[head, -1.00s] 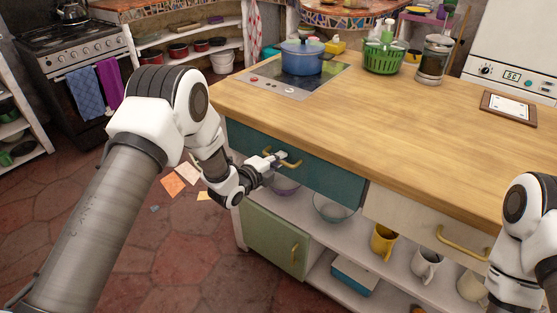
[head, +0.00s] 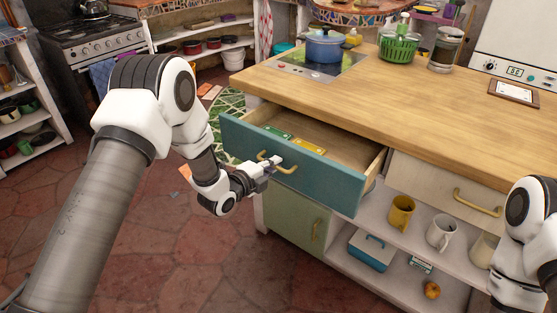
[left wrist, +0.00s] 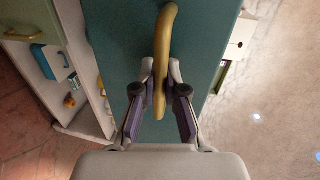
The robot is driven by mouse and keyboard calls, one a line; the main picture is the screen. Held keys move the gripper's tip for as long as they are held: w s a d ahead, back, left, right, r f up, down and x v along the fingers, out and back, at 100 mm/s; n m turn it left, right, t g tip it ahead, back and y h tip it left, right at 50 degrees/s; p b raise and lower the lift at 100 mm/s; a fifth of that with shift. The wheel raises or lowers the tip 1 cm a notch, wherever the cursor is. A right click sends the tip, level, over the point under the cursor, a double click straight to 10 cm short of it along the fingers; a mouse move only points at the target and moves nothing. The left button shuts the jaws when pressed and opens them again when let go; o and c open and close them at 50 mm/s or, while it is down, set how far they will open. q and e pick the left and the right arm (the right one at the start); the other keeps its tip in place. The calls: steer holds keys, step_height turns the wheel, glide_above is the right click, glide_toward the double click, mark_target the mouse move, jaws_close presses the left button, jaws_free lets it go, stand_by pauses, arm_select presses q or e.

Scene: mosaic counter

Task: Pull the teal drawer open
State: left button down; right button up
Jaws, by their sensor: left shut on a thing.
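The teal drawer (head: 290,168) is pulled well out from the counter, and its wooden inside shows. A green item (head: 277,132) and a yellow item (head: 309,147) lie in it. Its yellow curved handle (head: 284,168) is on the front. My left gripper (head: 268,164) is shut on this handle. In the left wrist view the two fingers (left wrist: 161,88) close around the handle (left wrist: 168,35), with the teal front (left wrist: 120,45) behind. My right arm shows at the right edge, but its gripper is out of view.
A blue pot (head: 325,46), a green basket (head: 397,48) and a glass jar (head: 445,50) stand on the wooden countertop (head: 400,105). A cream drawer (head: 425,180) is to the right. Mugs and a blue box (head: 371,250) sit on shelves below. The floor in front is clear.

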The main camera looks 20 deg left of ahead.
arm_select(q)
steer(key=f+v, duration=0.1)
steer(key=v, duration=0.6)
steer(key=shift+s+f+p, duration=0.35)
steer(key=shift+p, duration=0.05)
steer(key=c, duration=1.2)
jaws_free()
steer(key=shift+d, duration=0.1)
steer(key=v, duration=1.2)
